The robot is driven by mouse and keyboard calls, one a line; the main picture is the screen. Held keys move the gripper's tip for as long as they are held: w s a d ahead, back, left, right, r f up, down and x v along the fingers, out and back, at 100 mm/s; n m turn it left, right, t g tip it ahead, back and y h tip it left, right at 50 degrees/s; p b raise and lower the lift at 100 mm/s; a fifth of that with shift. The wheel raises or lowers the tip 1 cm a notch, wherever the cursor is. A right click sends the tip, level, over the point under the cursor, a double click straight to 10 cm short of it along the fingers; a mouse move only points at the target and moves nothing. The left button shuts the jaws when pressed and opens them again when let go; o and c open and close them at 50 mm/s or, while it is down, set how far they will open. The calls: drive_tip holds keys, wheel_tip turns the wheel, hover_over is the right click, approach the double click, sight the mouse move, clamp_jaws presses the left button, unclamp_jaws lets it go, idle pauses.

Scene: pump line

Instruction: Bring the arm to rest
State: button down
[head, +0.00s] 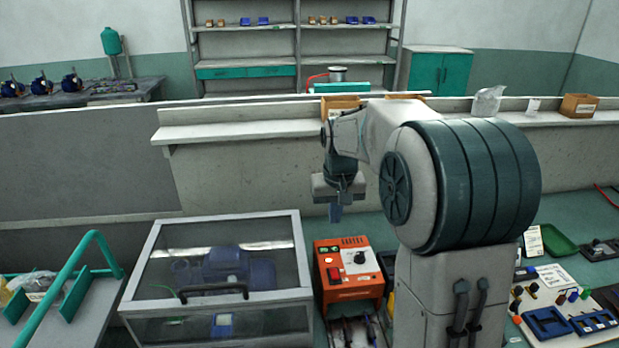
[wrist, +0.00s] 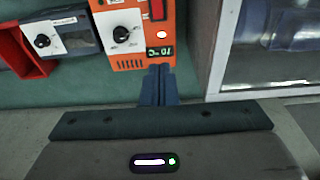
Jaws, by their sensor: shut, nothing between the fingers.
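My gripper (head: 336,212) hangs from my arm in the middle of the head view, fingers pointing down, above the bench. In the wrist view its two dark blue fingers (wrist: 158,85) are together with nothing between them. The gripper looks apart from the box. My upper arm hides part of the bench to the right.
A clear-lidded case (head: 225,300) with a blue pump inside stands left of the orange box. A green-handled trolley (head: 75,285) is at far left. A ledge (head: 240,130) runs behind the gripper. A green tray (head: 558,240) and a board of parts (head: 545,300) lie at right.

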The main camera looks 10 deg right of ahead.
drive_tip(key=s+a+t, duration=0.1)
drive_tip(key=s, duration=2.5)
drive_tip(key=shift+a+t, duration=0.3)
drive_tip(key=shift+a, duration=0.1)
drive_tip(key=shift+a+n, duration=0.15)
drive_tip(key=shift+n, duration=0.15)
